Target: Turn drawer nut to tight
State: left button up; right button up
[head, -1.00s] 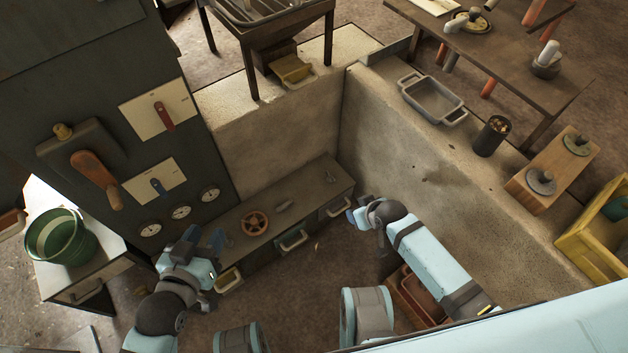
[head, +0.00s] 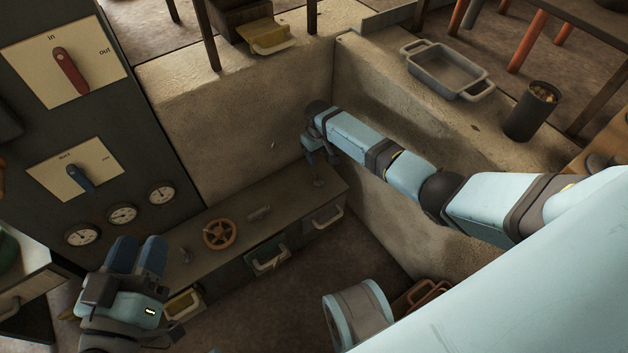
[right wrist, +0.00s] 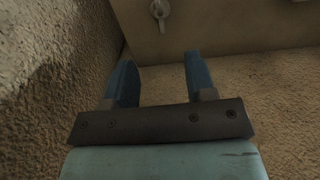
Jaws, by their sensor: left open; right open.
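A low dark bench (head: 285,222) with drawers runs along the wall. A small upright metal fitting (head: 319,181) stands on its right end, above the grey drawer (head: 324,217); I take it for the drawer nut. My right gripper (head: 318,157) is open and empty, just above and beyond this fitting. In the right wrist view, a small metal fitting (right wrist: 160,10) shows at the top edge, ahead of the open fingers (right wrist: 157,62) and apart from them. Whether it is tight I cannot tell. My left gripper (head: 139,240) is open and empty at the lower left.
An orange handwheel (head: 219,234) and a short cylinder (head: 259,213) are on the bench. The dark panel has a red lever (head: 70,71), a blue lever (head: 80,178) and gauges. A grey tray (head: 446,72) and a dark can (head: 532,112) stand on the wall ledge.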

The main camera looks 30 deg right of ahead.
jog(key=b, duration=0.3)
send_over(318, 179)
notch_tip(318, 179, down, 6)
jog(key=shift+s+f, duration=0.1)
notch_tip(318, 179, down, 6)
jog(key=b, duration=0.3)
jog(key=shift+r, duration=0.25)
jog(key=shift+f+b, duration=0.5)
jog(key=shift+f, duration=0.05)
pick_arm(q)
jog(key=w+f+m, duration=0.1)
jog(key=a+m, duration=0.1)
jog(key=w+f+m, duration=0.1)
jog(key=shift+w+a+f+m+t+h, duration=0.25)
jog(key=shift+w+f+m+t+h, duration=0.05)
jog(key=shift+m, duration=0.1)
pick_arm(e)
jog(key=shift+c, duration=0.4)
jog(key=c, duration=0.8)
jog(key=shift+r, duration=0.1)
jog(key=shift+c, duration=0.2)
